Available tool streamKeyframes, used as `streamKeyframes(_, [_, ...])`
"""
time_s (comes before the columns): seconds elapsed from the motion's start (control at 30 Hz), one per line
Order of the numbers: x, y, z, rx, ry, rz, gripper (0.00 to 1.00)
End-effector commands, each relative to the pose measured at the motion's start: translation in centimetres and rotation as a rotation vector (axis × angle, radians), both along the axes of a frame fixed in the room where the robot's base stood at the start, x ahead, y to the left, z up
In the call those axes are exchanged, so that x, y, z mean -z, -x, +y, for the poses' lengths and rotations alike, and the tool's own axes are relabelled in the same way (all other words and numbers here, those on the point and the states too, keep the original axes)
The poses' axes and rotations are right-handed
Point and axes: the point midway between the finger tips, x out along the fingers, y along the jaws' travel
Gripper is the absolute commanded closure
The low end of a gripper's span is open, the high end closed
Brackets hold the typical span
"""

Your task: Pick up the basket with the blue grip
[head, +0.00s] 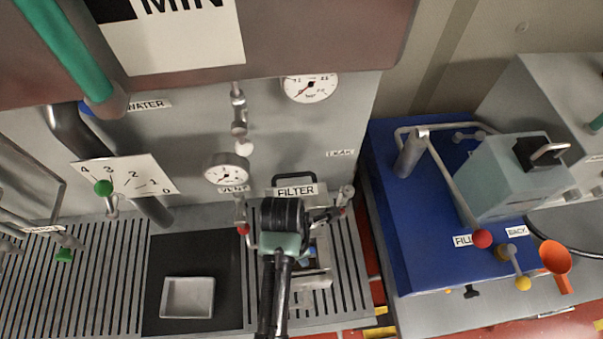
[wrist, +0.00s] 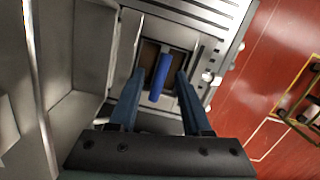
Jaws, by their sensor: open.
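The blue grip (wrist: 160,77) shows in the wrist view as an upright blue bar. It stands in a squarish opening in a pale metal housing, with brown surface behind it. The basket body below the grip is mostly hidden. My gripper (wrist: 158,90) is open, with one finger on each side of the grip and a gap on both sides. In the head view my arm reaches down in front of the housing labelled FILTER (head: 295,191) and covers much of it. A small blue patch shows beside my wrist there.
A shallow grey tray (head: 187,297) lies on a black mat over the slatted bench, left of my arm. A blue-topped unit (head: 420,240) with a red-knobbed lever stands to the right. Gauges, valves and pipes line the wall behind. Red floor shows right of the housing.

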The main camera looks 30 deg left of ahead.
Motion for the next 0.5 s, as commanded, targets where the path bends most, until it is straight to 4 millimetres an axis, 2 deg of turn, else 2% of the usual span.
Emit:
streamKeyframes(0.2, [1.9, -0.2, -0.2, 0.001, -0.001, 0.001, 0.52])
streamKeyframes(0.43, [2.1, -0.2, -0.2, 0.001, -0.001, -0.001, 0.52])
streamKeyframes(0.5, [2.1, -0.2, -0.2, 0.001, -0.001, -0.001, 0.62])
